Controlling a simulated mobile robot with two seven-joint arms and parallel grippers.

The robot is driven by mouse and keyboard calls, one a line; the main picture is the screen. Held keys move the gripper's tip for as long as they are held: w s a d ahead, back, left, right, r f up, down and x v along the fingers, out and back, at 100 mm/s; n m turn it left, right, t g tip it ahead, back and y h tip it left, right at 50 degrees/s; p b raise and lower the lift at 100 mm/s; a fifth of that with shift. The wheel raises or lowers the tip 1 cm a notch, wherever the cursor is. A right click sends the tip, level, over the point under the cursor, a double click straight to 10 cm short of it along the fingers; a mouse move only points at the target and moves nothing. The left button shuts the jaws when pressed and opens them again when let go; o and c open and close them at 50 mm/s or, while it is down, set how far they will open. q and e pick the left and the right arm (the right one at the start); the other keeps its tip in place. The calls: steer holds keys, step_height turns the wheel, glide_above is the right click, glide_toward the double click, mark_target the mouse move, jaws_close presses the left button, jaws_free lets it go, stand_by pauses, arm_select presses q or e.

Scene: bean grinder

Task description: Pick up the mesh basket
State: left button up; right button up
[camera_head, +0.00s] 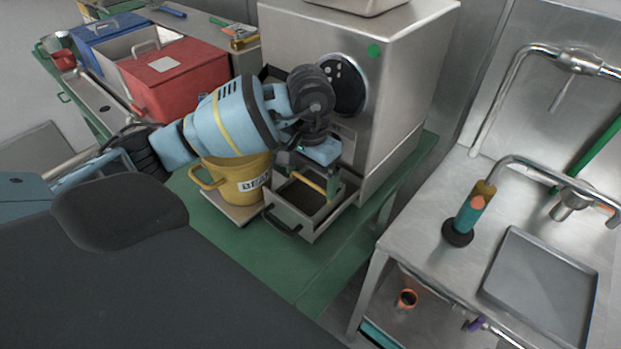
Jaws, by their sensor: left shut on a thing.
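A metal drawer-like box (316,231) with a black front handle juts out from the lower front of the steel grinder (400,75). Its inside is dark. A yellow bar (309,181) crosses the top of the box and looks like the handle of the mesh basket; the mesh itself cannot be made out. My left gripper (329,186) points down over the box and is shut on this bar. The gripper's body hides part of the bar and the back of the box. My right gripper is not in view.
Red (175,82) and blue (98,32) bins stand at the back left. A steel sink table (415,245) with a grey tray (540,290) is on the right.

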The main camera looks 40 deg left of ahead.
arm_select(q)
step_height(320, 180, up, 2)
steer(key=shift+r, duration=0.25)
steer(key=w+d+b, duration=0.1)
steer(key=d+b, duration=0.2)
steer(key=d, duration=1.5)
steer(key=shift+w, duration=0.35)
steer(key=shift+f, duration=0.15)
